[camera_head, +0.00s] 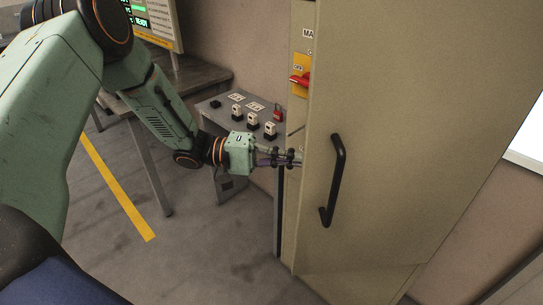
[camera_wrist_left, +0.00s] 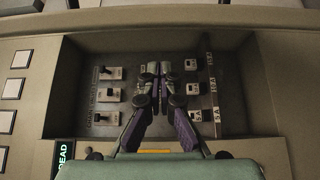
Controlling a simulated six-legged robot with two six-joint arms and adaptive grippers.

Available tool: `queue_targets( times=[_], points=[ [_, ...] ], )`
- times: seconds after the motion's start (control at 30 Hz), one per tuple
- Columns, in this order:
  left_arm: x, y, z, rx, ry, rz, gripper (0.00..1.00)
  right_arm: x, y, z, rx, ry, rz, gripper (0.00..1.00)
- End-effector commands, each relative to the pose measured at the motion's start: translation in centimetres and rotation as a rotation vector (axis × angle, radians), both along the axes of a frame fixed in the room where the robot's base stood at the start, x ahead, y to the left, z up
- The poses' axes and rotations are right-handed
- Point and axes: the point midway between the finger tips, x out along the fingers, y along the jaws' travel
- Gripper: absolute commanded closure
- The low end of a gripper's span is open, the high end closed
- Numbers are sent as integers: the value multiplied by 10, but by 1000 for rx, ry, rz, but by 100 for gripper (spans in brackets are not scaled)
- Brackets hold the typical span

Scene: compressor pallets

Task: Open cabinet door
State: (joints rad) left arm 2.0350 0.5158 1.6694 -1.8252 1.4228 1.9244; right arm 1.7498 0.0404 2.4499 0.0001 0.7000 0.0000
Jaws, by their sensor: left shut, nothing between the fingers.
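The tall beige cabinet (camera_head: 299,215) stands right of centre in the head view. Its door (camera_head: 400,130) has a black bar handle (camera_head: 335,180) near the left edge. The door's edge cuts across a label beside it, so the door appears to stand out from the cabinet; how far I cannot tell. My left gripper (camera_head: 298,158) is shut and empty, left of the handle and apart from it, at the door's left edge. In the left wrist view the shut fingers (camera_wrist_left: 154,70) point at a dark recess (camera_wrist_left: 75,120) with several switches. My right gripper is not in view.
A red switch (camera_head: 299,81) on a yellow plate sits on the cabinet's front strip, above my gripper. A small grey console (camera_head: 222,108) with several switches stands left of the cabinet. A table (camera_head: 195,77) and screen (camera_head: 155,15) are behind. The floor at front left is clear.

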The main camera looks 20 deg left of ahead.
Motion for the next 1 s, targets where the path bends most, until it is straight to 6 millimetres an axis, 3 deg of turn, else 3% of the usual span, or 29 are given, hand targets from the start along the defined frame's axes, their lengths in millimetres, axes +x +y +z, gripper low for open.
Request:
queue_targets(
  times=[0.33, 1.0],
  points=[
    [-31, -20, 1, -1, 0, 1, 100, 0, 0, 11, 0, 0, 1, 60],
    [-36, -25, 0, 0, -1, 4, 100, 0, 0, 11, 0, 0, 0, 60]
  ],
)
